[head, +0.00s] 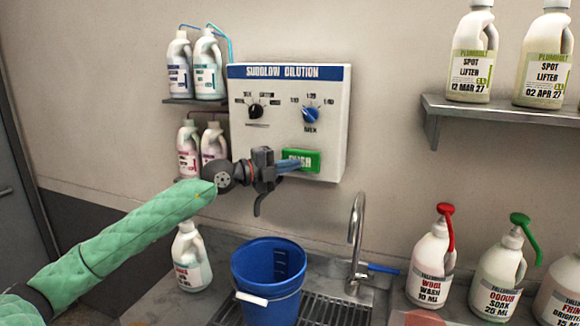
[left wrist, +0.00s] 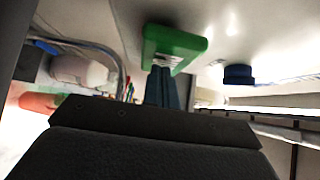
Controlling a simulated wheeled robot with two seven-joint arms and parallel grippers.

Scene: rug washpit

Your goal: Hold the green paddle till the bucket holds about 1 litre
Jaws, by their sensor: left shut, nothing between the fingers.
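The green paddle (head: 311,160), lettered PUSH, is at the lower right of the white dilution panel (head: 325,100). My left gripper (head: 297,166) is shut and empty, with its fingertips at the paddle's lower left, covering part of the lettering. In the left wrist view the closed fingers (left wrist: 166,75) reach the face of the green paddle (left wrist: 190,44); how far it is pressed I cannot tell. The blue bucket (head: 266,300) stands upright below on the sink grate, with marks on its inner wall. No liquid level or stream is clear to see. My right gripper is out of view.
The panel has a black knob (head: 255,111) and a blue knob (head: 311,115). Bottles stand on shelves left of it. A tap (head: 356,235) rises right of the bucket. Pump bottles (head: 432,262) stand at the right, below a shelf (head: 500,112).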

